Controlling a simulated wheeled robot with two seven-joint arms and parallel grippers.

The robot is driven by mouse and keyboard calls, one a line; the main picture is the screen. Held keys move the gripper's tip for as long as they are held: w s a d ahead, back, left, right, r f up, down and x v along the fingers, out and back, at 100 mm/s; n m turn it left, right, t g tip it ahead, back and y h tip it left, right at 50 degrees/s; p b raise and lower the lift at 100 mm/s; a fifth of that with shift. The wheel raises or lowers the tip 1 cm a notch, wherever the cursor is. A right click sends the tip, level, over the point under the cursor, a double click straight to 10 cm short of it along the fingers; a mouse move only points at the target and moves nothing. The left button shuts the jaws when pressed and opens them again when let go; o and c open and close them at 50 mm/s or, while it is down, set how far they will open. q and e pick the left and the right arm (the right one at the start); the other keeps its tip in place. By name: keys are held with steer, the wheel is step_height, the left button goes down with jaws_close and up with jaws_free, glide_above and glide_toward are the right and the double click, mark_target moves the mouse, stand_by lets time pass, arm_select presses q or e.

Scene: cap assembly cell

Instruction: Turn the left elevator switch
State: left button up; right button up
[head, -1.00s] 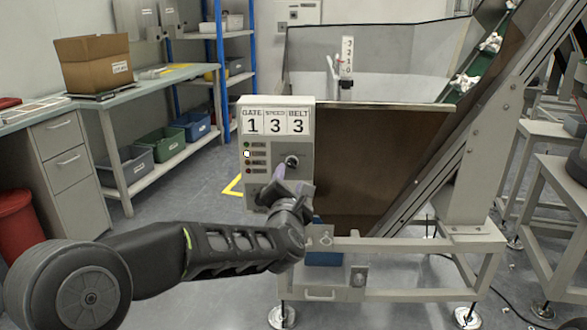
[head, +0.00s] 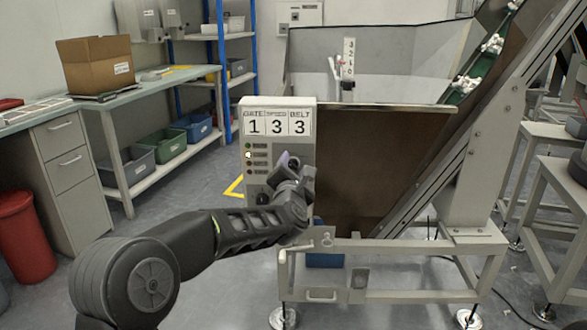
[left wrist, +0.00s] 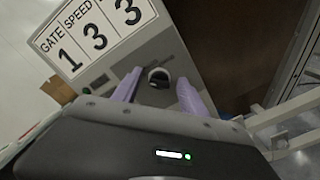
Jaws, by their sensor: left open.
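The grey control box (head: 280,140) stands at the left of the elevator, with a panel (head: 277,123) reading gate 1, speed 3, belt 3. Its round dark switch with a light ring (left wrist: 159,77) shows in the left wrist view. In the head view my gripper and wrist largely cover that switch. My left gripper (head: 288,162) is in front of the box face. In the left wrist view my left gripper (left wrist: 160,78) is open, with one lavender finger on each side of the switch. Whether the fingers touch it I cannot tell. My right gripper is not in view.
The elevator's brown plate (head: 365,165) and inclined green belt (head: 462,92) with white parts lie to the right. The light metal frame (head: 390,245) stands below. A workbench (head: 150,82) with a cardboard box (head: 95,65) is at the left.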

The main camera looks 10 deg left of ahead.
arm_select(q)
jaws_close()
stand_by(0.4)
steer(key=shift+m, duration=0.5)
steer(key=m, duration=0.2)
steer(key=shift+d+m, duration=0.1)
steer(key=shift+m, duration=0.3)
steer(key=m+p, duration=0.1)
steer(key=m, duration=0.3)
steer(key=shift+f, duration=0.1)
steer(key=m+p, duration=0.1)
steer(key=m, duration=0.5)
steer(key=shift+p, duration=0.4)
steer(key=m+p, duration=0.1)
steer(key=m, duration=0.3)
steer(key=shift+f, duration=0.15)
